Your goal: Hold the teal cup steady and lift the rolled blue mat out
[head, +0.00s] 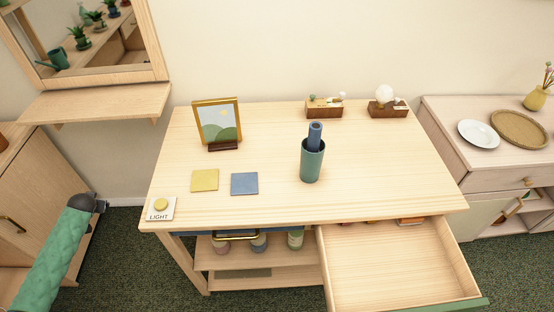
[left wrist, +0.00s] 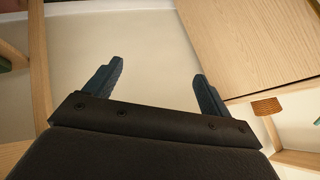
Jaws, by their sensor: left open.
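The teal cup (head: 312,167) stands upright on the wooden table (head: 380,170), a little right of its middle. The rolled blue mat (head: 315,134) stands upright in the cup, its upper end sticking out above the rim and its lower part hidden inside. My left gripper (head: 101,204) is at the left in the head view, off the table's left side and well apart from the cup. In the left wrist view my left gripper (left wrist: 155,85) has its two fingers spread with nothing between them. My right gripper does not show in either view.
An open drawer (head: 395,265) juts from the table's front right. Two wooden blocks with ornaments (head: 324,110) (head: 388,109) stand at the back.

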